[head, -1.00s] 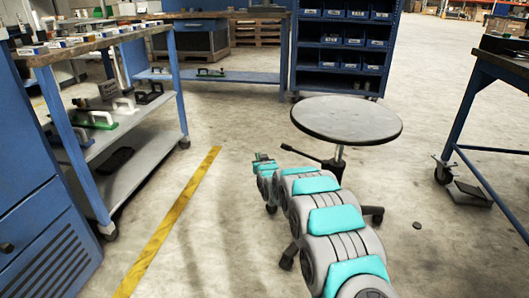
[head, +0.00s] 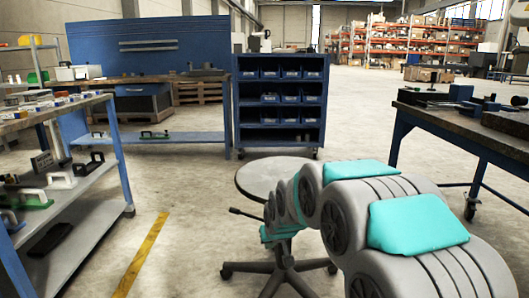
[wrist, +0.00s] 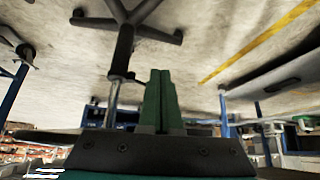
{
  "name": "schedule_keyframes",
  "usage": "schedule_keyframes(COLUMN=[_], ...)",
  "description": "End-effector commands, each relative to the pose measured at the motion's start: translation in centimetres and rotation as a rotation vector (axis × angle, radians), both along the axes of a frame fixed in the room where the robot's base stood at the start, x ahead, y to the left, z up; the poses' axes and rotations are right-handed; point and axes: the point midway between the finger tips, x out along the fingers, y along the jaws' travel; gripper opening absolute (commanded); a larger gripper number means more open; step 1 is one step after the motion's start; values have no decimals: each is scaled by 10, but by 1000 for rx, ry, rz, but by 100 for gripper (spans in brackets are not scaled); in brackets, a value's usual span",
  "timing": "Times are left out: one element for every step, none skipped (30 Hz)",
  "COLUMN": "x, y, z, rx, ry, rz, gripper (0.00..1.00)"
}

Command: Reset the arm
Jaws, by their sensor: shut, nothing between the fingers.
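My arm (head: 345,205), grey with teal pads, rises from the lower right in the head view. It arches over and bends down in front of the round stool. My gripper (wrist: 160,75) shows in the wrist view with its two green fingers together and nothing between them. In the head view the fingertips cannot be made out; the arm's far end is beside the stool. The wrist picture is upside down, with the floor at the top.
The round stool (head: 258,178) stands close to my arm, its wheeled base below. A shelf cart (head: 85,205) is at left, a workbench (head: 425,112) at right. A blue bin rack (head: 280,135) stands behind. Floor left of the stool is clear.

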Motion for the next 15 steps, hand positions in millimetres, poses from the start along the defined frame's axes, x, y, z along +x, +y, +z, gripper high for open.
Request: schedule_keyframes(x=[-21,-34,-53,-68,-81,-100,-115,-129,-150,-165,-180,-201,-216,-232,-254], y=[-13,-20,-29,-36,-42,-50,-56,-62,-70,-75,-80,-87,-92,-96,-102], z=[10,14,16,17,21,24,25,28,29,31,34,36,37,39,40], rx=[-8,-13,-21,-26,-31,-37,-42,-46,-52,-56,-59,-64,-68,-72,-75], ry=[34,58,94,123,143,179,205,228,267,292,314,351,376,403,439], rz=[-14,-20,-29,-36,-43,-52,-59,-67,-76,-83,-90,-100,-107,-114,-124], gripper=[0,0,0,0,0,0,0,0,0,0,0,0,0,0,0])
